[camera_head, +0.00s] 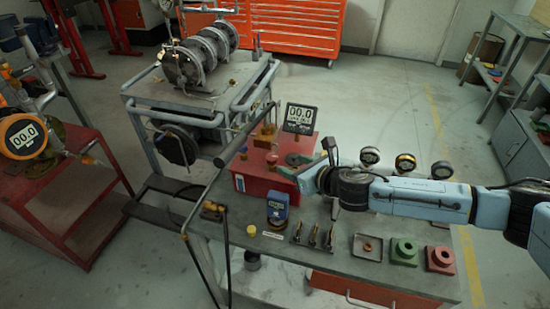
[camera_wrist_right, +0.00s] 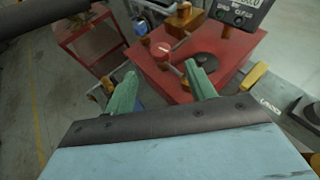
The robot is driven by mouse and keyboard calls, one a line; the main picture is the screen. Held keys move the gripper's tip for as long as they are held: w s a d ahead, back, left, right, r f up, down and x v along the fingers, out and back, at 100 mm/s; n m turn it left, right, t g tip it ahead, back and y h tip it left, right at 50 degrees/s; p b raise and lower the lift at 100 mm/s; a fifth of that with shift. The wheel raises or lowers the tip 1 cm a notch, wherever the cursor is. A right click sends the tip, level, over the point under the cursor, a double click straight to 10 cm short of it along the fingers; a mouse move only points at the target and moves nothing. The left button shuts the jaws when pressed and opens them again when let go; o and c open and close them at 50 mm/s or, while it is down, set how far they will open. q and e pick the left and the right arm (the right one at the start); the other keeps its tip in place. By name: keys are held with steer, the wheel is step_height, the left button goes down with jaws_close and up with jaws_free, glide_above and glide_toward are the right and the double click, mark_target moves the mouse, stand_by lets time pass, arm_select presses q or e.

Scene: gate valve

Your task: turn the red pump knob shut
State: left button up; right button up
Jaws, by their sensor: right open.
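The red pump (camera_head: 252,183) is a red box on the grey workbench, with brass fittings on top and a digital gauge (camera_head: 300,117) behind. In the right wrist view, the small round red knob (camera_wrist_right: 161,50) stands on the pump's red top (camera_wrist_right: 185,82). My right gripper (camera_head: 308,165) reaches in from the right over the pump's right side. In the wrist view its two green fingers are apart, with nothing between them, and the knob lies just beyond the gap (camera_wrist_right: 163,82). I cannot tell the exact distance. My left gripper is not in view.
A long dark lever (camera_head: 237,137) rises over the pump. A blue device (camera_head: 277,206), small upright parts and green (camera_head: 404,251) and red (camera_head: 440,259) blocks occupy the bench front. Round gauges (camera_head: 405,163) stand behind my right arm. A valve cart (camera_head: 205,90) is behind left.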

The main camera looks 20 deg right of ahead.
mark_target(273, 157)
steer(key=b+x, duration=0.1)
steer(key=x, duration=0.8)
steer(key=shift+w, duration=0.2)
steer(key=c, duration=1)
steer(key=shift+o, duration=0.2)
